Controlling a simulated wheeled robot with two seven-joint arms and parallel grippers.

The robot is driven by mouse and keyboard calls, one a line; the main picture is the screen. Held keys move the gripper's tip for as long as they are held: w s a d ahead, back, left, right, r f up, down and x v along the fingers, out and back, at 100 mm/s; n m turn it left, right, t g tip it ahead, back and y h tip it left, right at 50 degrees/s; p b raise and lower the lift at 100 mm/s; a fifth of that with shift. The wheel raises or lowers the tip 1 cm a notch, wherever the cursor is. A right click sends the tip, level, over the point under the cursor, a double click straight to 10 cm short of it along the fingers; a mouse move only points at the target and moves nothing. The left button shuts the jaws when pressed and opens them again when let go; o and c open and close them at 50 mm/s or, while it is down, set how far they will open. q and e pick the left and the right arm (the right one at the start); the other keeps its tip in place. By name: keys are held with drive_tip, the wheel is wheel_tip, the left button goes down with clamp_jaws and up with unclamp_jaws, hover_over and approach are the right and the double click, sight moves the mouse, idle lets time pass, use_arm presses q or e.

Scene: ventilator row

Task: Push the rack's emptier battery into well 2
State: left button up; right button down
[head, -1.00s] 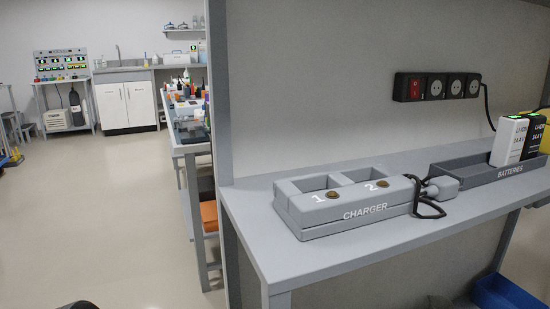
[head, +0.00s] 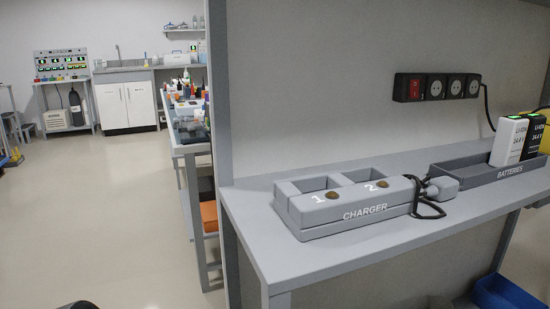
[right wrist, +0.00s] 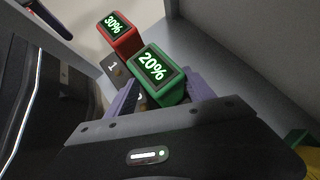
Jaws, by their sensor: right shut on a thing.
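In the right wrist view, my right gripper (right wrist: 162,92) has its purple fingers shut on a green battery (right wrist: 173,91) whose screen reads 20%. A red battery (right wrist: 129,45) reading 30% stands behind it, beside a dark surface (right wrist: 113,68) marked 1. A second mark, beside my finger, is mostly covered. Whether the green battery is seated in a well is hidden. In the head view, the grey charger (head: 350,214) has two empty wells marked 1 and 2. A white battery (head: 508,140) and a black battery (head: 533,134) stand in the rack (head: 470,177). Neither gripper shows there.
The charger's cable and plug (head: 441,188) lie between it and the rack. A socket strip (head: 437,87) is on the wall. The shelf front (head: 370,255) is clear. A blue bin (head: 507,295) is below. In the right wrist view, a grey wall (right wrist: 250,50) rises to the right.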

drive_tip(key=shift+f, duration=0.15)
idle(0.3)
idle(0.4)
drive_tip(key=shift+c, duration=1.4)
unclamp_jaws()
drive_tip(key=p+v, duration=0.2)
drive_tip(key=v, duration=0.5)
drive_tip(key=shift+d+r+p, duration=0.25)
drive_tip(key=shift+r+p, duration=0.05)
drive_tip(key=shift+p, duration=0.05)
